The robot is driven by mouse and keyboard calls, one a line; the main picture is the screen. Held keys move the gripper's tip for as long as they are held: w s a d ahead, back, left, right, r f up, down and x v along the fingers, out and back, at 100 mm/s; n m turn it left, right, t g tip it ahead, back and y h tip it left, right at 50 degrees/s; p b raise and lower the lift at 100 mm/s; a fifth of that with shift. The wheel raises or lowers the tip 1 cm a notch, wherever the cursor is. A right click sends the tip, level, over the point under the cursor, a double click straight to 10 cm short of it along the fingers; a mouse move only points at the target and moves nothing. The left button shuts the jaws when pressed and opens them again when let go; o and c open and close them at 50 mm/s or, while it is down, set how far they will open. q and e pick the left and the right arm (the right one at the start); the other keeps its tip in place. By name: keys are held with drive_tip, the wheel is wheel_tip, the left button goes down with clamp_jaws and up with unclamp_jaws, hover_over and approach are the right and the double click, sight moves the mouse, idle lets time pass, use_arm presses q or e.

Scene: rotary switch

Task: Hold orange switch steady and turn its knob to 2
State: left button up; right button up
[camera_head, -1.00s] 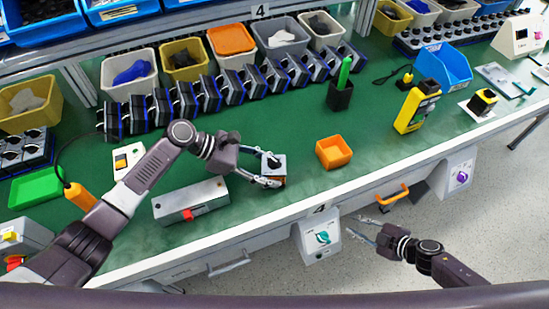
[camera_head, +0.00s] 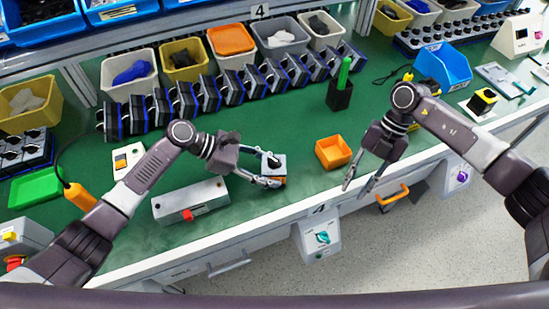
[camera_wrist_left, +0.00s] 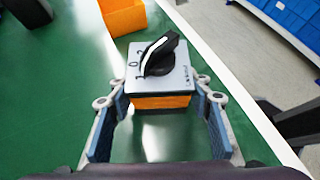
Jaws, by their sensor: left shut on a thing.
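The orange switch (camera_head: 276,165) has an orange base, a grey top plate and a black knob (camera_head: 272,157). It stands near the front edge of the green bench. In the left wrist view the switch (camera_wrist_left: 160,102) sits upright between the fingertips. Its knob (camera_wrist_left: 160,57) has a white line slanting toward the upper right, and numbers are printed left of it. I cannot tell which number it marks. My left gripper (camera_head: 270,180) is shut on the switch's sides. My right gripper (camera_head: 358,186) is open and empty, right of the switch and apart from it.
An orange bin (camera_head: 333,153) stands just right of the switch. A grey box with a red button (camera_head: 190,201) lies to its left. A dark holder with a green tool (camera_head: 340,95) stands behind the bin. Several black-and-blue devices line the back.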

drive_tip(key=w+a+r+n+t+h, duration=0.15)
drive_tip(key=w+a+r+n, duration=0.25)
drive_tip(key=a+r+n, duration=0.5)
drive_tip(key=n+t+h, duration=0.2)
drive_tip(key=n+t, duration=0.1)
drive_tip(key=n, duration=0.3)
approach(273, 159)
drive_tip(key=shift+g, duration=0.25)
drive_tip(key=shift+w+a+f, duration=0.1)
drive_tip(key=shift+f, duration=1.9)
drive_tip(key=shift+w+f, duration=0.1)
drive_tip(key=shift+f, duration=1.95)
clamp_jaws()
